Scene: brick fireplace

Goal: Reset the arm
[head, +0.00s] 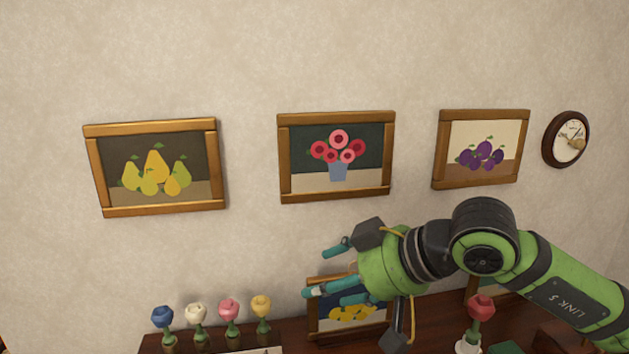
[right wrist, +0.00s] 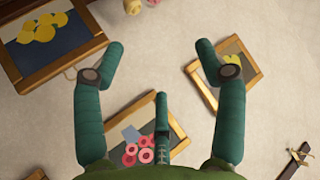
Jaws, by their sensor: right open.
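My right arm comes in from the right in the head view. Its green and black right gripper (head: 327,272) points left, with teal fingers spread, in front of the wall just above the wooden shelf (head: 290,338). The right wrist view shows the same gripper (right wrist: 160,68) with its fingers apart and nothing between them. A framed picture of yellow fruit (head: 352,313) leans on the shelf behind the gripper and is partly hidden by it; it also shows at the upper left of the right wrist view (right wrist: 48,50). My left gripper is not in view.
Blue, white, pink and yellow flowers (head: 210,312) stand at the shelf's left. A red flower (head: 481,307) stands below my forearm. Framed pears (head: 155,168), flowers (head: 336,157), purple fruit (head: 482,149) and a clock (head: 566,139) hang above. The upper wall is free.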

